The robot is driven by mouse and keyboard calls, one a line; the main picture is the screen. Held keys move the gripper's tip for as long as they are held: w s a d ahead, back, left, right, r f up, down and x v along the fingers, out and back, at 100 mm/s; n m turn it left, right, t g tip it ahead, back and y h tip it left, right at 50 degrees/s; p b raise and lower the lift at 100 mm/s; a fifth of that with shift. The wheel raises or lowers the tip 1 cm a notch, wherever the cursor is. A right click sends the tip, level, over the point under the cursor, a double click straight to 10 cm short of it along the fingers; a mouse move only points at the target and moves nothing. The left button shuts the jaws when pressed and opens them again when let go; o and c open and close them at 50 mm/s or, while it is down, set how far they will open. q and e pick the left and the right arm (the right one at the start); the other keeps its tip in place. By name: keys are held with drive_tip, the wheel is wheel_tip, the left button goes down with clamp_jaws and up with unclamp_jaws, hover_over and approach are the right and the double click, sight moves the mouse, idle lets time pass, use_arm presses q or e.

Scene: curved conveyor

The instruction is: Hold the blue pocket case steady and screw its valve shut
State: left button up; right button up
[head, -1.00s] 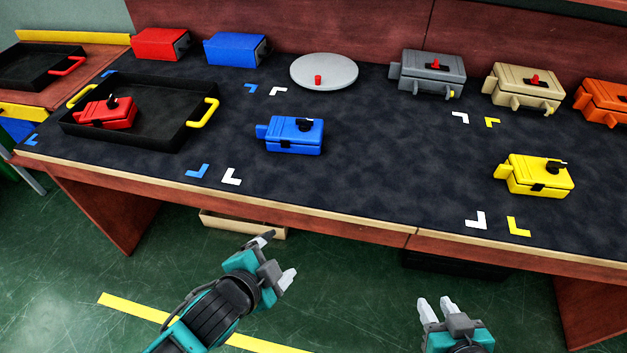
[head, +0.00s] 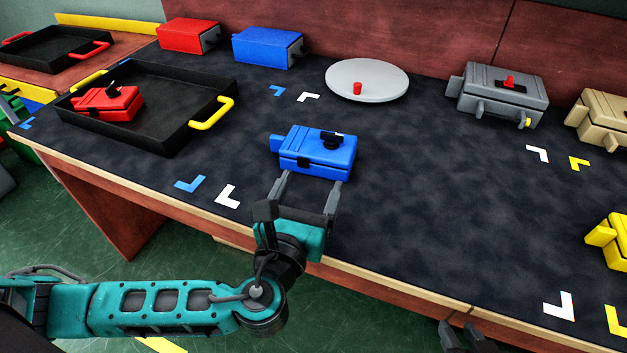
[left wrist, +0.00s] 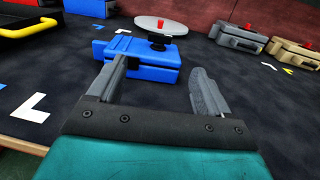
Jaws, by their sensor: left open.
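The blue pocket case (head: 318,158) lies on the dark bench top near the front edge, with a black valve (head: 332,140) on its lid and a black clasp on its front. My left gripper (head: 308,190) is open and empty just in front of the case, its fingers pointing at it. In the left wrist view the case (left wrist: 152,72) lies beyond the open fingers (left wrist: 160,78), and the left finger overlaps its front. Whether that finger touches the case is unclear. My right gripper (head: 465,336) shows only partly at the bottom edge, dark, its jaws unclear.
A black tray (head: 195,138) with a red case (head: 108,102) stands left. A round grey disc (head: 375,82) with a red knob lies behind the case. A grey case (head: 497,92) and a yellow case (head: 617,240) stand right.

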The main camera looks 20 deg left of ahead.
sight(331, 137)
use_arm(q)
drive_tip(key=shift+w, duration=0.45)
drive_tip(key=w, duration=0.3)
drive_tip(key=w+b, duration=0.1)
drive_tip(key=w, duration=0.2)
drive_tip(key=w+b, duration=0.1)
drive_tip(key=w, duration=0.3)
drive_tip(key=shift+a, duration=0.3)
drive_tip(key=shift+w, duration=0.7)
drive_tip(key=c, duration=1.2)
drive_tip(key=o, duration=0.5)
drive_tip(key=shift+a, duration=0.1)
clamp_jaws()
